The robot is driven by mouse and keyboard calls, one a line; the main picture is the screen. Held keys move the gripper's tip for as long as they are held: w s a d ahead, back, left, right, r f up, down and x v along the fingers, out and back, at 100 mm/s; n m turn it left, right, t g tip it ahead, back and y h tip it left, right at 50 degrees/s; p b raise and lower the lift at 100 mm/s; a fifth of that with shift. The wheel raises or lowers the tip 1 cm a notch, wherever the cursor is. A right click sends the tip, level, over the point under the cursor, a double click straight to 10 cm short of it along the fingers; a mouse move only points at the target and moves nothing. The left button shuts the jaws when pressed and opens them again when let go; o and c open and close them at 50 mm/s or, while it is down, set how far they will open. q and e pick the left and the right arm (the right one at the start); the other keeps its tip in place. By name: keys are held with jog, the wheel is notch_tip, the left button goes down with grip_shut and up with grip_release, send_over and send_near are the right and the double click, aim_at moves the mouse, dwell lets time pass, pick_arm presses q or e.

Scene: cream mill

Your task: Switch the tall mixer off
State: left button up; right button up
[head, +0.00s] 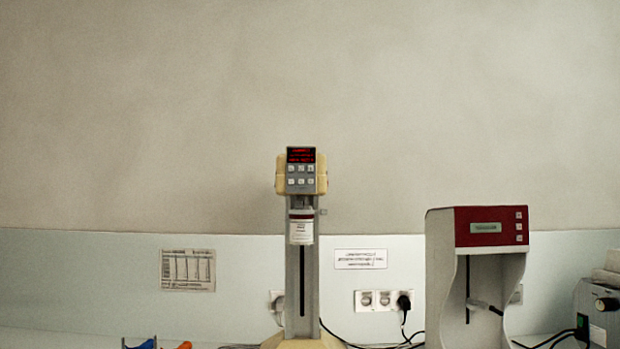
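The tall mixer (301,250) stands upright in the middle of the head view, in front of the wall. It has a cream head, a grey column and a cream base at the bottom edge of the view. Its display (301,155) shows lit red characters. Below the display is a grey panel of several small light buttons (301,175). Neither of my grippers is in the head view.
A red-and-grey machine (489,228) stands to the right. A grey device (604,315) with a knob and a green switch is at the right edge. A plug and black cable (404,303) hang from the wall sockets. Blue (140,344) and orange items show at lower left.

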pick_arm(q)
jog(key=shift+r, duration=0.1)
dwell(0.3)
grip_shut()
dwell(1.6)
